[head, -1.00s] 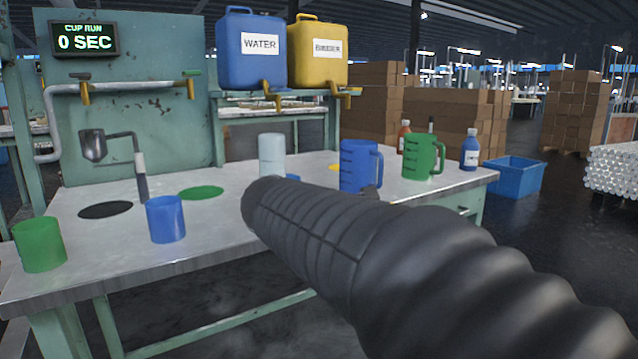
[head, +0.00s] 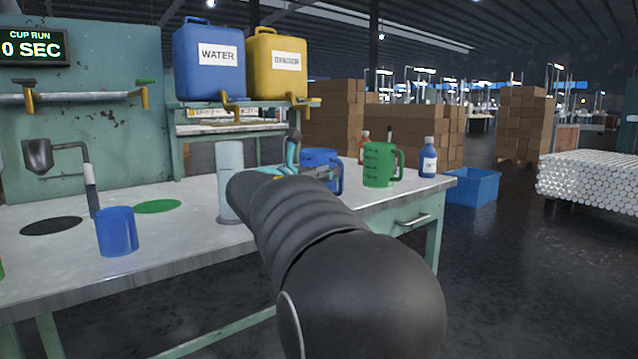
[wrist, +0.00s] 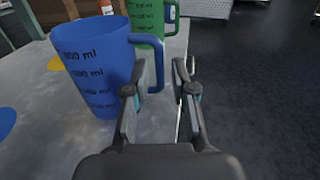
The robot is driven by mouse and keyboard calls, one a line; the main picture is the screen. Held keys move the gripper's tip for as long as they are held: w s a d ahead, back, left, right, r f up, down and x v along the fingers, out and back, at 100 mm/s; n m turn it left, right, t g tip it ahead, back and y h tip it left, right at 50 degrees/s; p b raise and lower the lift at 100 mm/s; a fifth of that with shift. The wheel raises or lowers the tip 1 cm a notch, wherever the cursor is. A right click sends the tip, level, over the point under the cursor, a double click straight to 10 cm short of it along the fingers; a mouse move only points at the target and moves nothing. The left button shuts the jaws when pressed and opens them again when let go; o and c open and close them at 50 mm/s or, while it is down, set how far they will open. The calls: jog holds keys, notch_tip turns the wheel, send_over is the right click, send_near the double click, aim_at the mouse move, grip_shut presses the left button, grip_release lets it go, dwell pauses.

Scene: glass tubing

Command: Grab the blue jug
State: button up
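The blue jug (head: 320,157) stands upright on the workbench, partly hidden behind my gripper in the head view. In the wrist view the jug (wrist: 95,65) is at the left, with dark ml marks and its handle (wrist: 157,58) pointing right. My gripper (wrist: 160,70) is open, with one finger on each side of the handle's outer bar as seen from the wrist. The left finger overlaps the jug's side in the picture; I cannot tell if it touches. In the head view my arm hides part of the gripper.
A clear cylinder (head: 229,180) and a blue cup (head: 116,232) stand to the left. The bench edge is close to the jug's handle side.

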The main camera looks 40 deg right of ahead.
jog(key=shift+x, duration=3.1)
jog(key=shift+a+f, duration=0.1)
grip_shut()
